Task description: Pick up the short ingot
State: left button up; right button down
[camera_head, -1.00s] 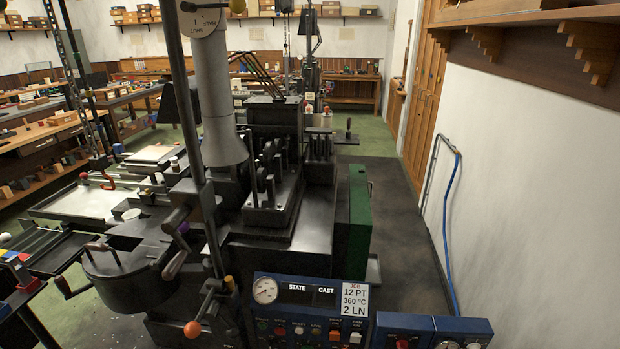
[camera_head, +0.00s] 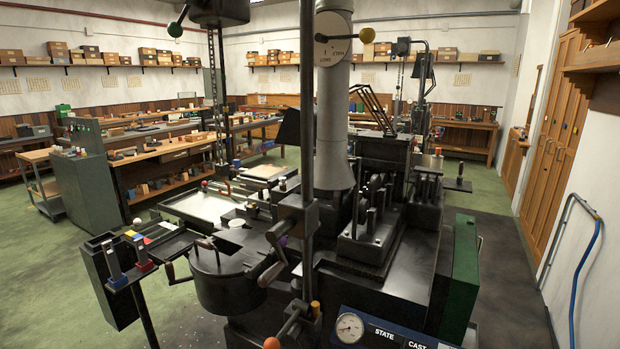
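I cannot make out a short ingot in the head view; any ingot here is too small or hidden to tell. The dark type caster (camera_head: 385,285) fills the middle and right of the view, with a round pot (camera_head: 228,290) at its front left. A stand at the left front holds a blue-grey piece (camera_head: 113,262) and a red-based piece (camera_head: 141,254) upright; I cannot tell what they are. Neither of my grippers shows.
A control panel (camera_head: 372,334) with a gauge is at the bottom edge. A grey cabinet (camera_head: 88,192) and a wheeled trolley (camera_head: 45,190) stand at the left. A green cabinet (camera_head: 464,268) is right of the caster. Green floor (camera_head: 60,285) is open at the left front.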

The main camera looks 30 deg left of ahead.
aim_at(142, 257)
jog(key=u, duration=1.4)
